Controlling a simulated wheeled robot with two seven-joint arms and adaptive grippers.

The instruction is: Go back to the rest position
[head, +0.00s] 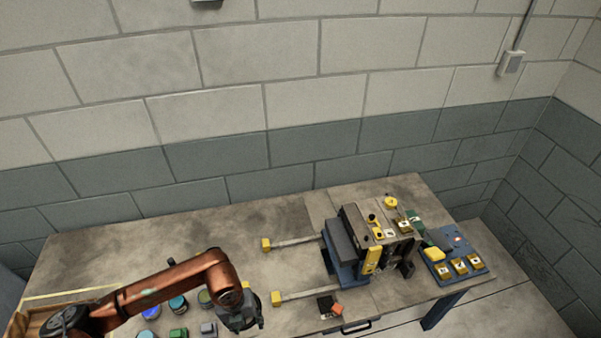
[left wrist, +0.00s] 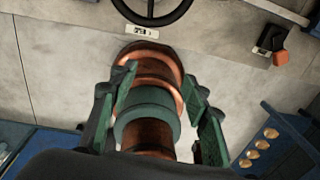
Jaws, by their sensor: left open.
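My left gripper (head: 242,320) hangs at the end of the copper-coloured arm, over the front part of the bench (head: 190,232) in the head view. In the left wrist view its green and black fingers (left wrist: 160,92) stand apart, with nothing seen held between them. A copper and green part of my own body shows between and beyond the fingers. My right gripper is in neither view.
A machine (head: 345,245) with yellow-ended rods (head: 305,293) stands right of my left gripper. A dark block with an orange piece (head: 329,306) lies near the front edge. Several coloured tins (head: 178,303) and a wooden box (head: 38,318) are at the left. The back left bench is bare.

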